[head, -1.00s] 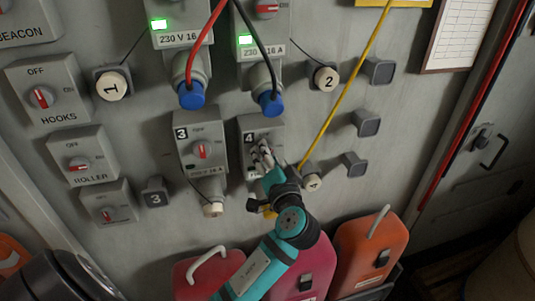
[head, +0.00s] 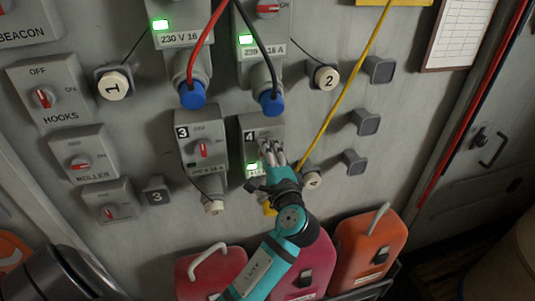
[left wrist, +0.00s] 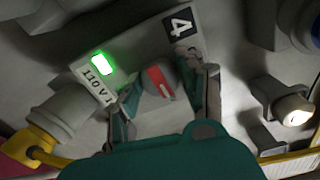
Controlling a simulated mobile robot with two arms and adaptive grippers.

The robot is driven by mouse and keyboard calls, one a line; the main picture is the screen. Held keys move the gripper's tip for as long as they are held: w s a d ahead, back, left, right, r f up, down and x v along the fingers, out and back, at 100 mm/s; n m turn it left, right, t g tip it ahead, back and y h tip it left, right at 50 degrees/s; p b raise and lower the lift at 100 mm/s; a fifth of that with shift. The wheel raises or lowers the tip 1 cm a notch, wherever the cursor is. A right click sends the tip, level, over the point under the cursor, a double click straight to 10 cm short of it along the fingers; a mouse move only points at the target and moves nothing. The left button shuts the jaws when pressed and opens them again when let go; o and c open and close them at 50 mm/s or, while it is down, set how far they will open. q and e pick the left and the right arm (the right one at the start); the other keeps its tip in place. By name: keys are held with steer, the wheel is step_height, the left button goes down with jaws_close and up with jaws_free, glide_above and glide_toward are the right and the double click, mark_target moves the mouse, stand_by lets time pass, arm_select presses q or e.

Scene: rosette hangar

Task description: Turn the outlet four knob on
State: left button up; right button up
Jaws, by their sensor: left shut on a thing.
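The outlet four box (head: 251,136), a grey housing marked 4, is on the wall in the middle of the head view. It also shows in the left wrist view with its 4 label (left wrist: 180,27), a lit green lamp (left wrist: 103,64) and a 110 V label. Its red and white knob (left wrist: 158,80) is between the fingers of my left gripper (head: 268,153), which is shut on it. The gripper hides the knob in the head view. The lit lamp (head: 252,166) shows left of the fingers. My right gripper is in neither view.
Outlet three (head: 202,148) stands close on the left, its knob upright. A yellow cable (head: 343,95) runs just right of outlet four. Red and orange canisters (head: 369,245) stand below.

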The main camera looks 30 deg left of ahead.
arm_select(q)
steer(key=shift+m, duration=0.6)
steer(key=o, duration=1.2)
steer(key=v, duration=1.2)
steer(key=shift+d, duration=0.1)
steer(key=shift+w, duration=0.1)
